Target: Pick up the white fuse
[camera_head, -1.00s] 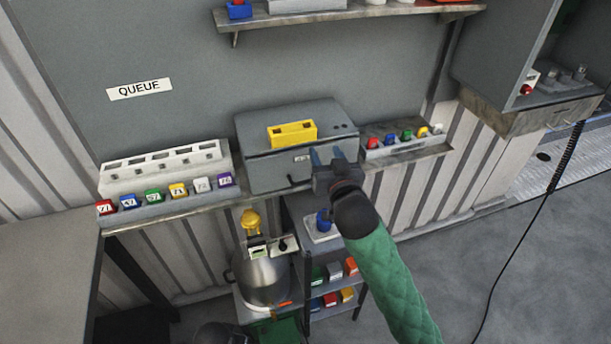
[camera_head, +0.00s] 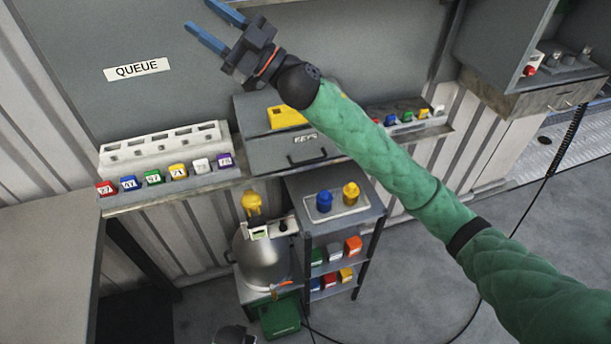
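A small white piece (camera_head: 438,110), perhaps the white fuse, stands at the right end of a row of coloured pieces on the right part of the wall shelf. It is too small to make out in detail. My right gripper (camera_head: 201,15) is high in front of the grey wall panel, up and far to the left of that piece. Its two blue fingers are spread apart with nothing between them. My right forearm crosses in front of the grey box and hides part of the coloured row. My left gripper does not show clearly.
A white slotted rack (camera_head: 165,145) with numbered coloured blocks, one white (camera_head: 200,166), stands on the left of the shelf. The grey box (camera_head: 262,150) bears a yellow holder (camera_head: 288,117). Below, a cart (camera_head: 365,205) holds blue and yellow pieces. A metal pot (camera_head: 262,262) stands beside it.

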